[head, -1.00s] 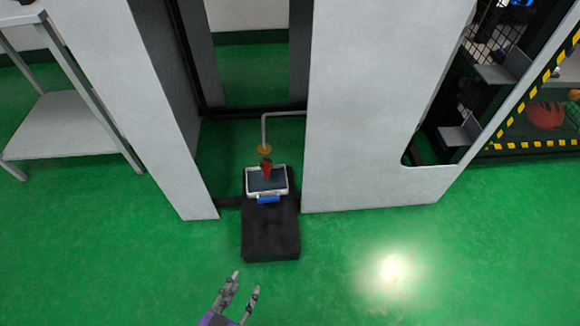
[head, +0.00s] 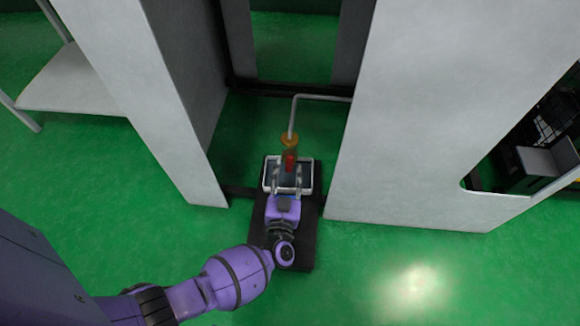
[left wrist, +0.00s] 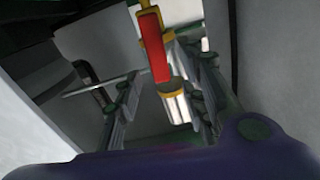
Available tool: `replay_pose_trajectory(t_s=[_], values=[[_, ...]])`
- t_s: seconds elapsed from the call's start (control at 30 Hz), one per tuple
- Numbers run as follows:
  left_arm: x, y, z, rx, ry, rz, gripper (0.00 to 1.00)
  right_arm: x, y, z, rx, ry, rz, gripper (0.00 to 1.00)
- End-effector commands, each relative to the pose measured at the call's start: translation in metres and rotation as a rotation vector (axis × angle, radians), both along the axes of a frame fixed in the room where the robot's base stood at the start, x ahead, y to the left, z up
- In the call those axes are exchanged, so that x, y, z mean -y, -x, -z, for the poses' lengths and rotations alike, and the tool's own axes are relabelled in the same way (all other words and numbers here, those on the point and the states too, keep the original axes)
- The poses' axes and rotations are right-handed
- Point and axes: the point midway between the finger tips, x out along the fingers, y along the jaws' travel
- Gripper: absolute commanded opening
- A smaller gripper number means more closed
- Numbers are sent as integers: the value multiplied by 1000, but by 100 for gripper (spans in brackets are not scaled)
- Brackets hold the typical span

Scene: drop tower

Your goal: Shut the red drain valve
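The red drain valve handle (head: 290,160) hangs below a yellow fitting (head: 289,140) at the end of a thin grey pipe. In the left wrist view the red handle (left wrist: 154,47) runs lengthwise along the yellow and silver valve body (left wrist: 173,100). My left gripper (head: 288,175) is just in front of the valve, above the white-rimmed tray. Its fingers are apart, one on each side of the valve line; in the wrist view the open fingers (left wrist: 163,88) flank the valve body. I cannot tell whether either finger touches it. My right gripper is not in view.
The white-rimmed tray (head: 267,172) sits on a black block (head: 303,235) on the green floor. Pale tower panels stand close on the left (head: 135,85) and right (head: 430,130) of the valve's opening. A grey shelf table (head: 70,85) is at far left. Floor in front is clear.

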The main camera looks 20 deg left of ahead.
Motion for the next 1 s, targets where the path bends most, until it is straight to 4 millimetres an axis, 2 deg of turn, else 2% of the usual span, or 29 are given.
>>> replay_pose_trajectory(t_s=[0.1, 0.2, 0.47, 0.77, 1.0], values=[[-3, -14, 2, 0, 0, 2, 38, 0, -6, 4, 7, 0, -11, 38], [-5, -19, 1, -1, 0, 2, 38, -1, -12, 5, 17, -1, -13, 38], [-6, -20, 0, -1, 1, 2, 38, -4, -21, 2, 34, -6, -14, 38], [-5, -20, 0, -1, 1, 2, 1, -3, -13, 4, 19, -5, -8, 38], [-5, -20, 1, -1, 1, 2, 0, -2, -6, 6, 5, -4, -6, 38]])
